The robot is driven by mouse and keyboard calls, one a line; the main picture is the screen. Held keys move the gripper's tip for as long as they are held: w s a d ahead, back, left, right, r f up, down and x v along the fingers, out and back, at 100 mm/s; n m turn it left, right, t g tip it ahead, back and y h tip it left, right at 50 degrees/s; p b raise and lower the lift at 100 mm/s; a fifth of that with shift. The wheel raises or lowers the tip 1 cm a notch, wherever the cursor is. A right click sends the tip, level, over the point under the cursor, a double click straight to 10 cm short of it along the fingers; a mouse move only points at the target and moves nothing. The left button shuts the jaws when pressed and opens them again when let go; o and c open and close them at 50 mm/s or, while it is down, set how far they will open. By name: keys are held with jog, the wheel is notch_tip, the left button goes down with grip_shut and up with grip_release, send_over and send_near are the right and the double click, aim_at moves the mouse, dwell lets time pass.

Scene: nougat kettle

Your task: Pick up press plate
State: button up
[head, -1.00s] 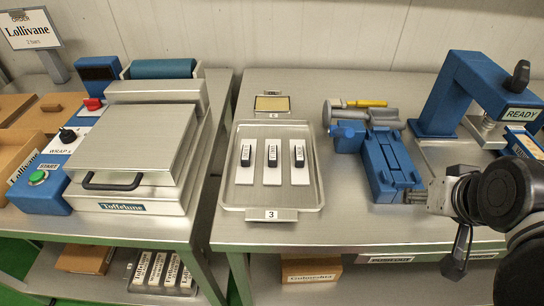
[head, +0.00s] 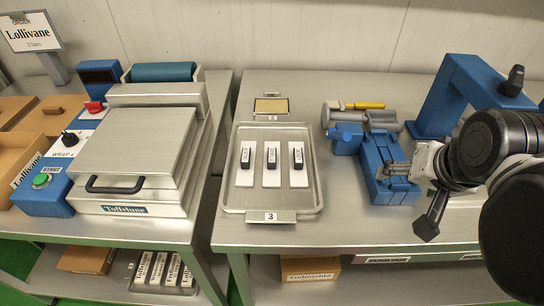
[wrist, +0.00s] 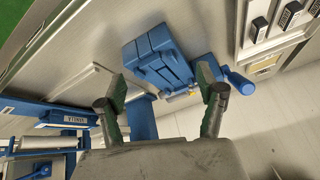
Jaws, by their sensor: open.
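No part is plainly marked as the press plate, so I cannot tell which one it is. Three pale plates with labelled black grips (head: 271,165) lie side by side on a metal tray marked 3 (head: 309,206); some grips also show at the top right of the wrist view (wrist: 288,16). My gripper (head: 397,170) is open, with nothing visible between its fingers. It is over the near right part of a blue slotted fixture (head: 376,152). In the wrist view the fixture (wrist: 158,58) lies beyond and between the spread fingertips (wrist: 163,95). Contact cannot be told.
A grey cylinder and yellow-handled tool (head: 366,105) lie behind the fixture. A blue press frame (head: 433,105) stands to the right, partly hidden by my arm. A wrapping machine (head: 140,150) stands on the left table. Bare table lies between tray and fixture.

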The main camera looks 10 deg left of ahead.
jog(key=w+a+r+m+g+p, duration=0.1)
jog(key=w+a+m, duration=0.1)
jog(key=a, duration=0.2)
jog(key=w+a+r+m+g+p, duration=0.1)
jog(key=w+a+r+m+p, duration=0.1)
jog(key=w+a, duration=0.1)
jog(key=w+a+r+m+g+p, duration=0.1)
jog(key=w+a+r+m+p, duration=0.1)
jog(key=a, duration=0.3)
jog(key=shift+w+a+r+m+y, duration=0.2)
jog(key=shift+w+m+y, duration=0.1)
jog(key=shift+w+m, duration=0.1)
jog(key=w+a+m+g+p, duration=0.2)
jog(key=a+m+p, duration=0.1)
jog(key=a, duration=0.4)
jog(key=m+g+h+p, duration=0.1)
jog(key=m+p, duration=0.1)
jog(key=m, duration=0.2)
send_over(272, 155)
notch_tip(272, 155, down, 3)
notch_tip(272, 155, down, 13)
jog(key=shift+w+r, duration=0.1)
jog(key=c, duration=1.3)
